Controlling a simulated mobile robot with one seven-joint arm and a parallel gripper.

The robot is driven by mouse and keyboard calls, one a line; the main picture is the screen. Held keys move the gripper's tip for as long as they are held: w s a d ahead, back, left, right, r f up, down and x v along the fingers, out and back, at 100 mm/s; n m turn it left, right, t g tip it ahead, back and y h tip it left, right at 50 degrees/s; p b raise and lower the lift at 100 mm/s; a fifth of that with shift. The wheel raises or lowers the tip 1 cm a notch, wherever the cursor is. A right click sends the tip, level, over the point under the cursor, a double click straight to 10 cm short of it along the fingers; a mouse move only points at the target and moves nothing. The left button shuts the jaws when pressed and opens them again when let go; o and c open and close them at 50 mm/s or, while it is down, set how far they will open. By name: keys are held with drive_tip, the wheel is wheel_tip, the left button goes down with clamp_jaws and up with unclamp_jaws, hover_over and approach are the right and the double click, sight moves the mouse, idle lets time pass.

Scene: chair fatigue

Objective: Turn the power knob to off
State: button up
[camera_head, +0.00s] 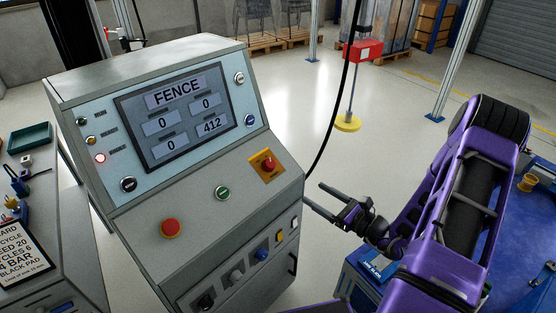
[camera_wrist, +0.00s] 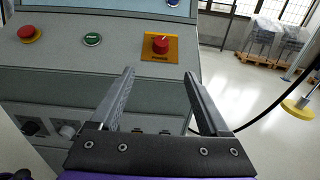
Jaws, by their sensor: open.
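A grey control cabinet (camera_head: 190,192) stands at left centre in the head view. On its sloped desk is a red rotary knob (camera_head: 267,164) on a yellow square plate, right of a green button (camera_head: 222,193) and a red mushroom button (camera_head: 171,228). The red knob also shows in the wrist view (camera_wrist: 160,44), above the space between my fingertips, with a pale pointer mark near its top. My gripper (camera_head: 314,194) is open and empty, right of the cabinet, apart from the knob.
The cabinet's screen (camera_head: 176,115) reads FENCE. Small sockets and knobs, one blue (camera_head: 262,254), line its lower front. A black cable (camera_head: 330,130) hangs behind its right side. A side table (camera_head: 30,230) is at the left. Open floor lies behind my gripper.

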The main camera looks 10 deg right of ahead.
sight(273, 166)
drive_tip(key=x, duration=1.7)
drive_tip(key=shift+w+r, duration=0.15)
clamp_jaws()
